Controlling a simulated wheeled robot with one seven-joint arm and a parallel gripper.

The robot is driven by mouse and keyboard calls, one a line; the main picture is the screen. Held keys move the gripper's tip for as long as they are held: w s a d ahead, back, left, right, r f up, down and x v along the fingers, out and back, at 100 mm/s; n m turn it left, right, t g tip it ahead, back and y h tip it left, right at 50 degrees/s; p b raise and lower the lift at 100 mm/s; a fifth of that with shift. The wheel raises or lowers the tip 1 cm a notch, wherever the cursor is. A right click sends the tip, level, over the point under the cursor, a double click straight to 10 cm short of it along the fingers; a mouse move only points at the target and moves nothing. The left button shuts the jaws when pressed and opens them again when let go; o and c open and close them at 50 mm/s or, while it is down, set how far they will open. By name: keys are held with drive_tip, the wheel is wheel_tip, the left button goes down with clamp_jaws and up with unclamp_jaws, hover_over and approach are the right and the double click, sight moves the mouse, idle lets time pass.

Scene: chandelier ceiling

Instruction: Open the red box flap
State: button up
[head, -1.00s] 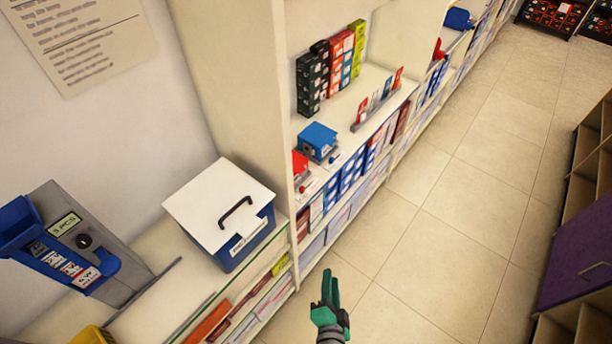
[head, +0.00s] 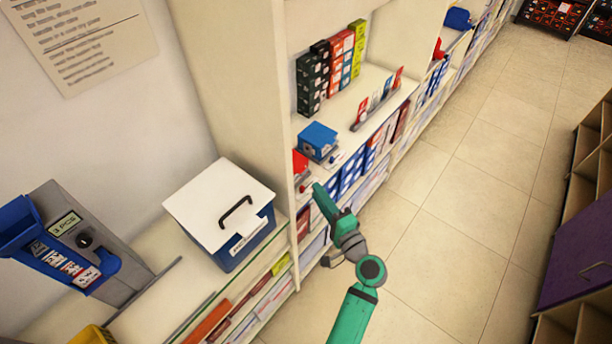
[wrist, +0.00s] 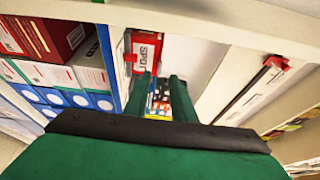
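A small red box (head: 300,162) sits on the shelf's near end, partly cut off by the shelf's side panel. In the wrist view a red-framed box with a white "SPD" label (wrist: 147,50) shows just beyond the fingertips; its flap cannot be clearly made out. My gripper (head: 318,187) is raised at the shelf's front edge, just below and right of the red box. In the wrist view my gripper (wrist: 163,82) has its two green fingers apart with nothing between them. I cannot tell whether a finger touches the box.
A blue box (head: 318,141) stands right of the red box. Rows of blue and white boxes (head: 350,176) fill the shelf below. A white-lidded blue bin (head: 205,205) sits on the counter at left. The tiled floor (head: 450,240) on the right is clear.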

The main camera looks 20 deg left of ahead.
drive_tip(key=x, duration=0.8)
drive_tip(key=shift+w+a, duration=0.15)
drive_tip(key=shift+w, duration=0.1)
drive_tip(key=c, duration=0.5)
clamp_jaws()
drive_tip(key=shift+w, duration=0.1)
idle(0.5)
